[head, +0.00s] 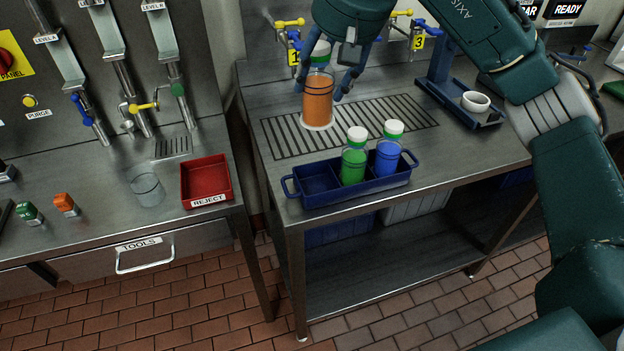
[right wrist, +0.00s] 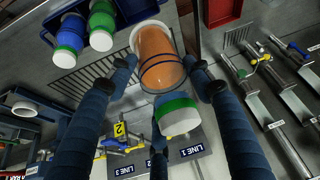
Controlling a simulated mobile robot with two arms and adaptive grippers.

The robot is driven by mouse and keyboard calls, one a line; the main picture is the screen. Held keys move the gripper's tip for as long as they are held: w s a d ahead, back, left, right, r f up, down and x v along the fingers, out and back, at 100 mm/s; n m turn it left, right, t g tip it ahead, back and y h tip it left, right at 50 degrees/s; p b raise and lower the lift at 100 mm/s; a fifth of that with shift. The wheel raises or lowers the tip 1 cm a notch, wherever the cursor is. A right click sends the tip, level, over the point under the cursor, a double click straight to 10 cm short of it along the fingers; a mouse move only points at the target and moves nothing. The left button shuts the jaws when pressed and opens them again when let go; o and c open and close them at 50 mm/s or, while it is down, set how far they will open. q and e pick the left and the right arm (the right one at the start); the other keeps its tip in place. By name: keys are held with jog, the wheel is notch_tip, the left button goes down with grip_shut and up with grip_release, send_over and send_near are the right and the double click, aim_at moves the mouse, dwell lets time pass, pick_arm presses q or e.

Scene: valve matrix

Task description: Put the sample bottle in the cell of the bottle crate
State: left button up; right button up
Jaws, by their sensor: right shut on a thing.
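The sample bottle (head: 318,98) holds orange liquid and has a green and white cap. It is upright at the steel drip grate, over a pale round patch; I cannot tell whether it touches. My right gripper (head: 325,78) comes from above and is shut on the bottle. In the right wrist view the fingers (right wrist: 160,72) flank the orange bottle (right wrist: 163,50). The blue bottle crate (head: 330,200) stands in front of the grate. Its left cell is empty; a green bottle (head: 354,162) and a blue bottle (head: 389,152) stand in its other cells. My left gripper is out of view.
A red reject tray (head: 206,182) and a clear beaker (head: 147,189) stand on the left bench, across a gap. Taps with yellow and blue handles (head: 289,24) are behind the gripper. A blue stand with a white cup (head: 475,102) is to the right.

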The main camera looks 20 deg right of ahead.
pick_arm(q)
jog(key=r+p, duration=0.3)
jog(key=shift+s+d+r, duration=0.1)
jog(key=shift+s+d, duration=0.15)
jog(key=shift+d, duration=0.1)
pick_arm(e)
notch_tip(320, 180, down, 19)
jog(key=shift+s+f, duration=0.2)
jog(key=shift+d, duration=0.1)
jog(key=shift+f, duration=0.1)
jog(key=o, duration=1.4)
jog(key=shift+c, duration=0.2)
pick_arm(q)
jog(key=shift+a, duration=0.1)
